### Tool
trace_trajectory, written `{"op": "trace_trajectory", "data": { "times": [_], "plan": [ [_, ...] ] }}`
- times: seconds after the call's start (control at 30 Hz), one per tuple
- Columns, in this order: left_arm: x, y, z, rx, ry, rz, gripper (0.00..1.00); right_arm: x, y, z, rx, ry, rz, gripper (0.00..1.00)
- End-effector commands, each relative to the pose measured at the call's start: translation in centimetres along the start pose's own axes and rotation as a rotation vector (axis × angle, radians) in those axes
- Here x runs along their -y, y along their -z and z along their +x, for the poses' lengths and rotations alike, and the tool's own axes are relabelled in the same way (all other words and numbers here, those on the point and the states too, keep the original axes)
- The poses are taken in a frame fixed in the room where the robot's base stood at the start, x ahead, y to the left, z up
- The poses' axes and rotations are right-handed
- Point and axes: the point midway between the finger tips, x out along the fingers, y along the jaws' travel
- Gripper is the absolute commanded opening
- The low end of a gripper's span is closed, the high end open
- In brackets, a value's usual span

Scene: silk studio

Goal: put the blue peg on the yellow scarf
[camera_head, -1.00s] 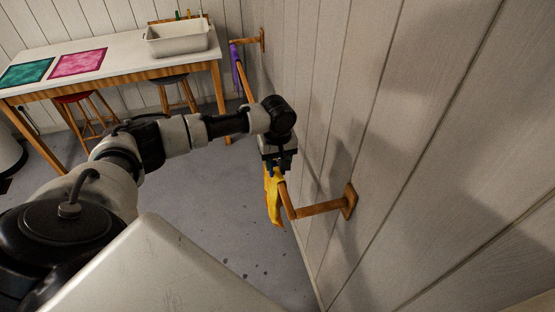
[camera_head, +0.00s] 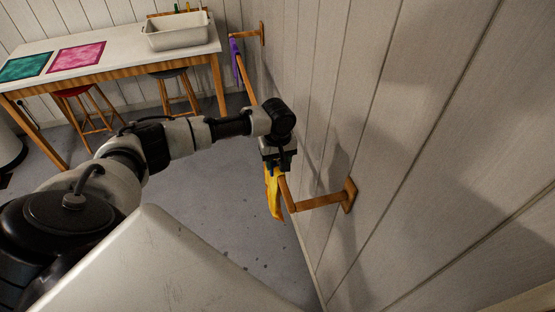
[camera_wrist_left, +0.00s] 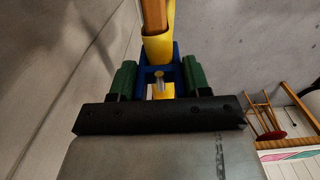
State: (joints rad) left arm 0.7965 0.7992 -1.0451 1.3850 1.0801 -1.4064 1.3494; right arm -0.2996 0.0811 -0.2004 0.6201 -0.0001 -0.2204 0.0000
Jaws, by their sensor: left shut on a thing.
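The yellow scarf (camera_head: 273,196) hangs over the near end of a wooden rail on the wall in the head view; it also shows in the left wrist view (camera_wrist_left: 158,46), draped round the rail. My left gripper (camera_head: 278,158) is right above the scarf. In the left wrist view its green fingers (camera_wrist_left: 158,78) are shut on the blue peg (camera_wrist_left: 158,72). The peg's far end is at the rail and scarf; I cannot tell whether it grips the cloth. The peg is hidden in the head view. My right gripper is not in view.
The wooden rail (camera_head: 247,82) runs along the wall on brackets (camera_head: 322,201), with a purple scarf (camera_head: 235,58) at its far end. A table (camera_head: 112,52) with pink and teal cloths and a white basin (camera_head: 176,33) stands at the back left, stools (camera_head: 88,110) beneath.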

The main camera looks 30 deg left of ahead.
Motion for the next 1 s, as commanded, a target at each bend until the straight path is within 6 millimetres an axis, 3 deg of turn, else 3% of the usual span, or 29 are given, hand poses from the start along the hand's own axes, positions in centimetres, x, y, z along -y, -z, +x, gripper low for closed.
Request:
{"op": "trace_trajectory", "data": {
  "times": [0.9,0.93,1.0],
  "plan": [
    [0.01,-0.02,0.61,0.0,0.0,0.0,0.25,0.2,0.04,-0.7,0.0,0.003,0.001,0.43],
    [0.01,-0.02,0.61,0.0,0.0,0.0,0.5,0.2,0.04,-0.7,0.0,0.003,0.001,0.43],
    [0.01,-0.01,0.61,0.0,0.0,0.0,0.61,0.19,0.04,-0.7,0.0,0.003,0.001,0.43]
  ]
}}
